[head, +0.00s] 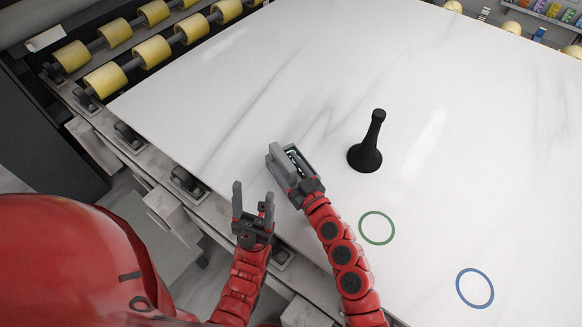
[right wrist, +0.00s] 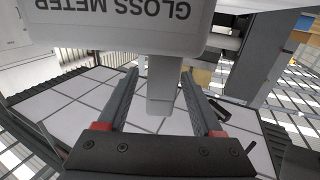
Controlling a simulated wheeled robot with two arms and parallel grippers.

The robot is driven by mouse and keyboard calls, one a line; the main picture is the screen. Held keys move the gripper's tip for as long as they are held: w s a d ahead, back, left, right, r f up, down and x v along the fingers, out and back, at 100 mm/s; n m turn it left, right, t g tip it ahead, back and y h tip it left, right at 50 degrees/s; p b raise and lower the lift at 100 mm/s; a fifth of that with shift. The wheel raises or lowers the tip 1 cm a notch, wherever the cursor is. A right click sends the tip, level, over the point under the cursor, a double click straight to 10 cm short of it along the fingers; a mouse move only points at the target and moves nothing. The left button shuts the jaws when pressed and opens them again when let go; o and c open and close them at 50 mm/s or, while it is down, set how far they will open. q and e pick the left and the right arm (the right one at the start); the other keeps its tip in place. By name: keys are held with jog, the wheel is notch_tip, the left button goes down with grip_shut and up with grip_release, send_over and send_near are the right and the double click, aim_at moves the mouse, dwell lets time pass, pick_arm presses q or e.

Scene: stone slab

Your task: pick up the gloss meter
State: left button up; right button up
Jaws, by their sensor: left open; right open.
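The gloss meter (right wrist: 140,22) is a pale grey body with its name upside down, large at the top of the right wrist view. A grey block (right wrist: 165,90) below it shows between the fingers of my right gripper (right wrist: 158,76); I cannot tell whether they touch. In the head view my right gripper (head: 284,153) is open over the near left part of the slab, and I cannot tell the gloss meter apart from it. My left gripper (head: 252,194) is open and empty, by the slab's near edge.
The white stone slab (head: 300,60) is mostly bare. A black bell-shaped object (head: 366,152) stands right of my right gripper. A green ring (head: 377,213) and a blue ring (head: 459,288) mark the slab at lower right. Yellow rollers (head: 104,79) line the far left.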

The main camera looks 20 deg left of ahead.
jog(key=shift+x, duration=1.05)
grip_shut()
jog(key=shift+r, duration=0.1)
